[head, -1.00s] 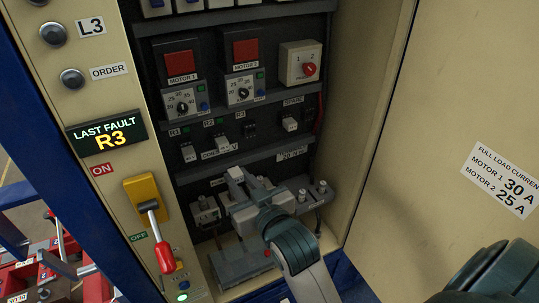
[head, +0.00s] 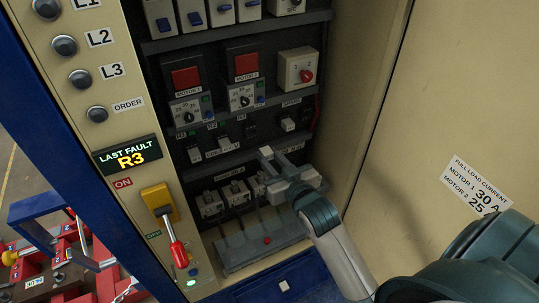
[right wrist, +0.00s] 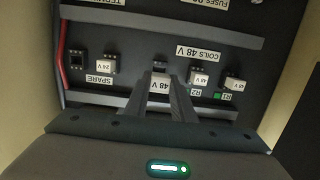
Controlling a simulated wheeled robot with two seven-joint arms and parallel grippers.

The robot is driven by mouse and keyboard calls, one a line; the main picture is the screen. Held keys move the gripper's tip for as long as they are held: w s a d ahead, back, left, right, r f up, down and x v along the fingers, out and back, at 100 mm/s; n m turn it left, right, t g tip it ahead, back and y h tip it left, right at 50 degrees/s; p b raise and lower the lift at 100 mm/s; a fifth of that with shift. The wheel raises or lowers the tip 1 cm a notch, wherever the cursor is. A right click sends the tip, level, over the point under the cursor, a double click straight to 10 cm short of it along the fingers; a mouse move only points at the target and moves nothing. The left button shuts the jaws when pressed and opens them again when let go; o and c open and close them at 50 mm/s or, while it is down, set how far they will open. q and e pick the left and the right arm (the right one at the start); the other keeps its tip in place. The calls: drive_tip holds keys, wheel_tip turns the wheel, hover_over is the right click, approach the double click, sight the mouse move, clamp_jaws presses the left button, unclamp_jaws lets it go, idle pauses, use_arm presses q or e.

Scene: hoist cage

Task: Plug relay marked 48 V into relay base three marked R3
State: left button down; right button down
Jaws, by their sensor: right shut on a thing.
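My right gripper (head: 282,157) is shut on a small relay marked 48 V (right wrist: 160,85), held between its two fingers in the right wrist view. In the head view the gripper hides most of the relay. Relay base three, R3 (head: 250,131), is a dark base in the relay row and looks empty. The gripper is just below and to the right of it in the head view. In the right wrist view the held relay covers the R3 position, so the gap between them is unclear. My left gripper is not in view.
Relays sit at R1 (right wrist: 228,83) and R2 (right wrist: 200,78). A 24 V relay (right wrist: 110,65) sits at the spare label, beside a dark empty socket (right wrist: 77,65). Shelf ledges run above and below the row. A red-handled lever (head: 172,243) stands left; the open door is right.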

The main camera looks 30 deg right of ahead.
sight(264, 148)
drive_tip(key=shift+r+p, duration=0.1)
drive_tip(key=shift+p, duration=0.35)
drive_tip(key=shift+w+d, duration=0.2)
drive_tip(key=shift+w, duration=2.7)
drive_tip(key=shift+p, duration=1.15)
drive_tip(key=shift+w, duration=1.3)
drive_tip(key=c, duration=1.4)
unclamp_jaws()
